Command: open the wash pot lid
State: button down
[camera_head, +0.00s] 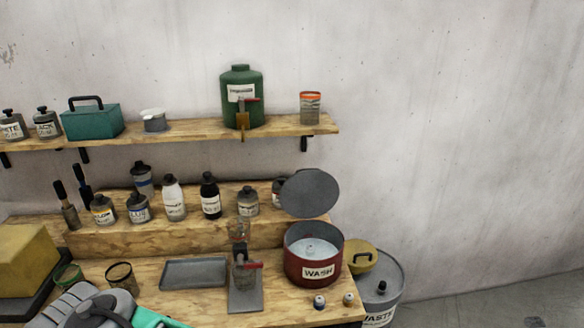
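The wash pot (297,268) is a dark red round pot with a white "WASH" label, on the right end of the wooden bench. Its lid (309,193) is a grey disc standing raised and tilted over the pot's back rim, so the pot's mouth is open. A pale grey inside with a small light knob-like shape shows in the pot. Whether a hinge joins the lid to the pot cannot be seen. Grey and teal parts that look like my arm show at the bottom left, well apart from the pot. My gripper's fingers are not in view.
A grey tray (194,273) and a stand with a red handle (245,275) are left of the pot. Two small knobs (334,300) lie in front. Several bottles line the step behind.

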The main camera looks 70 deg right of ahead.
aim_at(309, 193)
jog(key=k, duration=0.65)
jog(key=z, duration=1.05)
jog(key=i, duration=0.5)
